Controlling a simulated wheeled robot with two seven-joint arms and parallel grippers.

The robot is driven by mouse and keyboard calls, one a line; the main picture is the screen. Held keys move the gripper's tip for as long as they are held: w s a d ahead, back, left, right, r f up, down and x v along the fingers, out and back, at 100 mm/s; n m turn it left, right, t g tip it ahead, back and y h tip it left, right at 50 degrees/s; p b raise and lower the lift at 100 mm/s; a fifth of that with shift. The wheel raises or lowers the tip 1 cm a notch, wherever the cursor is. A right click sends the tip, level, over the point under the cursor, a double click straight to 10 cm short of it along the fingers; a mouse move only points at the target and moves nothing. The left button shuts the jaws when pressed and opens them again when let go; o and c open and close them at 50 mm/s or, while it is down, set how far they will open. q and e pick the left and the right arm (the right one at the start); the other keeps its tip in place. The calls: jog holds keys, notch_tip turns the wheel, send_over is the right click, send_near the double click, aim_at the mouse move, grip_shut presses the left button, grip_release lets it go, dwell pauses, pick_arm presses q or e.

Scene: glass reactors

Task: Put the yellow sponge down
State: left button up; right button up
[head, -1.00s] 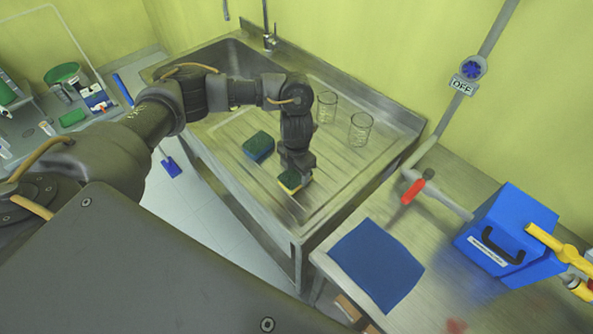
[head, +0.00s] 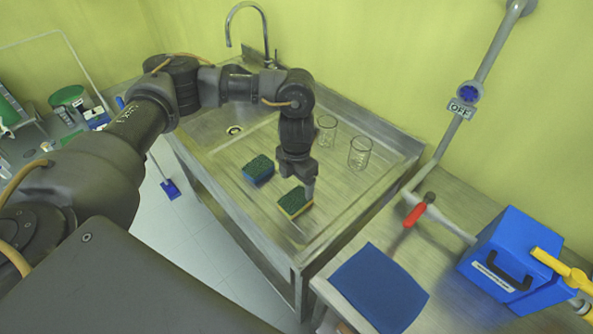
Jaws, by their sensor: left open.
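The yellow sponge (head: 294,203), with a green scouring top, rests on the ribbed drainboard of the steel sink (head: 245,225). My left gripper (head: 297,181) points down just above and behind the sponge; its jaws are open, and the arm's end hides part of that area. I cannot tell whether a fingertip still touches the sponge. A blue sponge with a green top (head: 258,169) lies to the left of it on the drainboard. My right gripper is out of view.
Two glass beakers (head: 360,153) (head: 326,130) stand behind the gripper on the drainboard. A blue mat (head: 380,288) lies on the bench at the right, near a blue case (head: 512,262) and a red-handled valve (head: 415,213). Bare drainboard lies in front of the sponge.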

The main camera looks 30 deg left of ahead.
pick_arm(q)
jog(key=shift+r+b, duration=0.45)
jog(key=shift+r, duration=2.25)
